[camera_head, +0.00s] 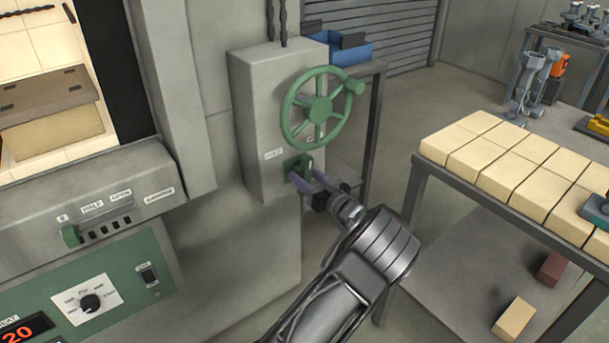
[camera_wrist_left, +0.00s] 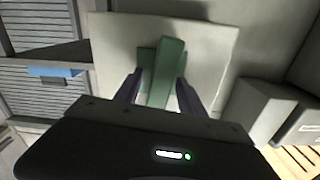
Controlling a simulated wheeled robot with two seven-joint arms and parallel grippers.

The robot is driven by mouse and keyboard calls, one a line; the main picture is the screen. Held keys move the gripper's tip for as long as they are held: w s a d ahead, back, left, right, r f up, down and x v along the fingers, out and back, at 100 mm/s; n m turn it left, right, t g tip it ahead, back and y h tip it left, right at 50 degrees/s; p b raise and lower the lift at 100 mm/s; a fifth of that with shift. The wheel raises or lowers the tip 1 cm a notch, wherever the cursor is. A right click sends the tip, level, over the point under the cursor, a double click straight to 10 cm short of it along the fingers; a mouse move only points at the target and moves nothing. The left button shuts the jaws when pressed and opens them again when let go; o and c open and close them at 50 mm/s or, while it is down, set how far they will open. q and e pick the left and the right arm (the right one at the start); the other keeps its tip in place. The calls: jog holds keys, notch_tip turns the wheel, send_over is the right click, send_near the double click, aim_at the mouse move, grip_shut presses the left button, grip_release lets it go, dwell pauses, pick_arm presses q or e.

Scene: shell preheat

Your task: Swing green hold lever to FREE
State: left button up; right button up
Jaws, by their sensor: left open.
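The green hold lever (camera_head: 305,164) sits on the front of a grey box, below a green handwheel. It points up in the head view, and a small HOLD label (camera_head: 273,154) is to its left. Another label shows partly behind the wheel, too small to read. My left gripper (camera_head: 306,178) is open at the lever, its two fingers on either side. In the left wrist view the lever (camera_wrist_left: 166,68) stands between the open fingers of the left gripper (camera_wrist_left: 160,82), slightly tilted. I cannot tell whether either finger touches it. My right gripper is not in view.
The green handwheel (camera_head: 318,110) projects from the box just above my gripper. A furnace opening is at the left, above a green control panel (camera_head: 120,290). A table with pale bricks (camera_head: 490,160) stands at the right. A blue bin (camera_head: 350,53) is behind the box.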

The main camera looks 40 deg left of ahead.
pick_arm(q)
jog(key=shift+w+a, duration=0.1)
jog(key=shift+a, duration=0.15)
grip_shut()
dwell(0.4)
